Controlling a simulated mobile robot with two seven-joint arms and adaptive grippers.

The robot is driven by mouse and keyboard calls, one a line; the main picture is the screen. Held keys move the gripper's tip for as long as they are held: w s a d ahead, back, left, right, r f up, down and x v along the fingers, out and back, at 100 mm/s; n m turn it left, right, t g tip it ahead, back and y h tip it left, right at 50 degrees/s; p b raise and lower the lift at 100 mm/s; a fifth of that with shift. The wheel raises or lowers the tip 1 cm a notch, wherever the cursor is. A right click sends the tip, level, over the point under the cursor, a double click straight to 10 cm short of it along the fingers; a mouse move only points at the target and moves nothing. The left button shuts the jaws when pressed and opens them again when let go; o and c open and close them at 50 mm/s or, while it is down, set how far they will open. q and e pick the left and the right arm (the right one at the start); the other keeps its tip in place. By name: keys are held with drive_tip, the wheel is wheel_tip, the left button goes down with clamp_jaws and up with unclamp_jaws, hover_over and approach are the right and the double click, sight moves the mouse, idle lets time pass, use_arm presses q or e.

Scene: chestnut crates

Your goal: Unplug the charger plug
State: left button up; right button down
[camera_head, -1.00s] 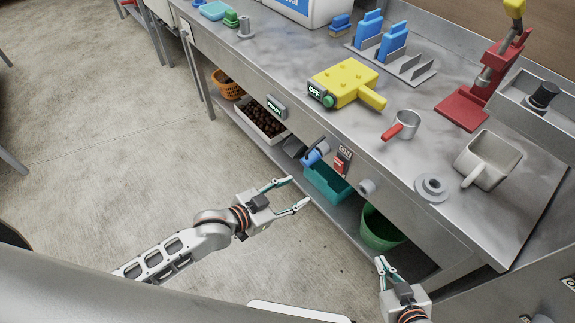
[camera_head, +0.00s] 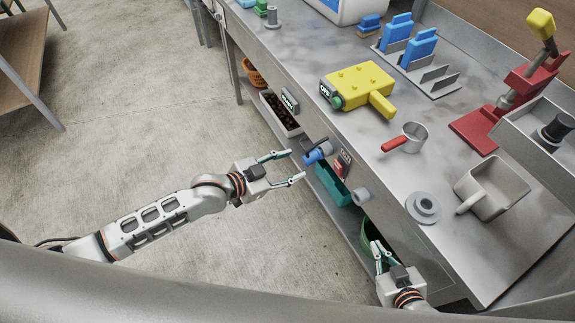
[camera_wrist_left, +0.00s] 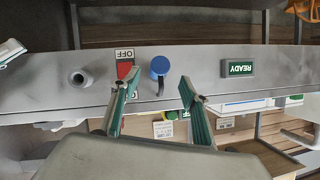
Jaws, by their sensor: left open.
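The blue charger plug (camera_head: 314,156) sits on the front face of the workbench, with a dark cord at it. In the left wrist view the plug (camera_wrist_left: 160,66) shows with the dark cord hanging below it. My left gripper (camera_head: 297,165) is open and empty, just short of the plug. In the left wrist view the plug appears between and beyond the two fingertips (camera_wrist_left: 160,78), with no contact visible. My right gripper (camera_head: 384,252) is near the bench's front edge at the lower right; whether its jaws are open is unclear.
A red switch (camera_wrist_left: 124,70) marked OFF is close beside the plug, and a READY sign (camera_wrist_left: 238,68) is on its other side. A grey round knob (camera_head: 361,196) sticks out of the bench front. A teal bin (camera_head: 332,187) stands below.

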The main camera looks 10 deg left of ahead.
sight(304, 161)
use_arm(q)
drive_tip(key=b+x, duration=0.1)
drive_tip(key=x, duration=0.6)
drive_tip(key=shift+d, duration=0.1)
drive_tip(key=shift+c, duration=0.7)
clamp_jaws()
drive_tip(key=shift+s+a+p, duration=0.3)
drive_tip(key=shift+a+p, duration=0.1)
drive_tip(key=shift+a, duration=0.1)
